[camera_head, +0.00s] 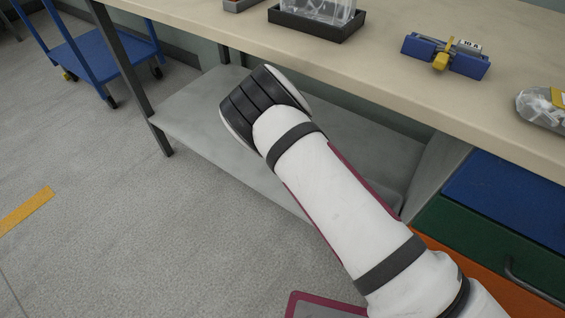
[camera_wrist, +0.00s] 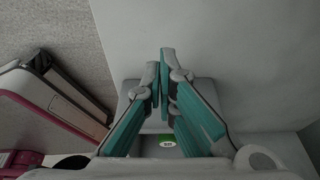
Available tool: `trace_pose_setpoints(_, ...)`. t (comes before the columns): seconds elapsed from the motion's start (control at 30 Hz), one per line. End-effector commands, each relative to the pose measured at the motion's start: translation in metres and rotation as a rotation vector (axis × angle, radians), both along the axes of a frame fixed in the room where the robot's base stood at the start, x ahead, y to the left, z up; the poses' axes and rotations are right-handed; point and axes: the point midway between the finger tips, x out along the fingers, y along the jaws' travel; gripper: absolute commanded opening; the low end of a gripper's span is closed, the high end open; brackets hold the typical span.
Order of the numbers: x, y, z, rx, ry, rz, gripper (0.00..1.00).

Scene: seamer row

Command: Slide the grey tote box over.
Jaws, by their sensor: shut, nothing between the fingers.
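The grey tote box (camera_wrist: 206,92) shows in the wrist view behind and beside my fingers, on the pale grey surface. Most of the tote is hidden by my gripper. My gripper (camera_wrist: 164,58) has teal fingers with grey tips, brought together with nothing held between them. The tips overlap the tote's far edge in the picture; I cannot tell if they touch it. In the head view my arm hides the gripper, and the tote is not clearly seen.
A beige workbench (camera_head: 405,75) runs above a grey lower shelf (camera_head: 195,125). A dark leg (camera_head: 130,75) stands at its left end. Coloured drawers (camera_head: 510,205) are at the right. A blue fixture (camera_head: 447,57) sits on top. A blue cart (camera_head: 85,55) stands left; the floor between is clear.

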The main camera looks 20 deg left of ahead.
Motion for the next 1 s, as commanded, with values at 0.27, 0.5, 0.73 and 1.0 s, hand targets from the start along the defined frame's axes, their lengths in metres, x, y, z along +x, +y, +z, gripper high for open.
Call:
trace_pose_setpoints(0.27, 0.014, 0.038, -0.001, 0.000, -0.002, 0.002, 0.00)
trace_pose_setpoints(0.5, 0.019, 0.054, -0.001, 0.001, 0.000, 0.000, 0.00)
trace_pose_setpoints(0.73, 0.020, 0.057, 0.000, 0.000, 0.001, 0.000, 0.00)
trace_pose_setpoints(1.0, 0.022, 0.053, 0.000, 0.003, -0.003, 0.005, 0.27)
